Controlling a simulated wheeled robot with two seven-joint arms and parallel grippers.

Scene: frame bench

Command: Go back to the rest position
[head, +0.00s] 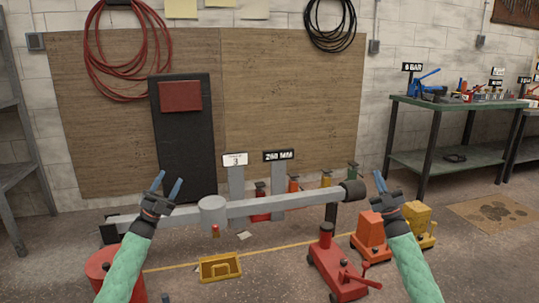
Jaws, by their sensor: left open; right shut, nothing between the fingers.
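My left gripper (166,187) is raised in front of the left end of a grey beam. Its two blue fingers are apart and nothing shows between them. My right gripper (381,183) is raised to the right of the beam's dark end, with its fingers close together and empty. Both arms have green sleeves and come up from the bottom of the head view. The grey beam (273,207) runs across the middle, with a round hub (212,209) near its left part.
A red jack (338,273) stands on the floor between my arms, with orange and yellow machines (372,230) beside my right arm. A yellow tray (220,267) lies on the floor. A black panel (184,140) stands at the wall. A green workbench (455,101) is at the right.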

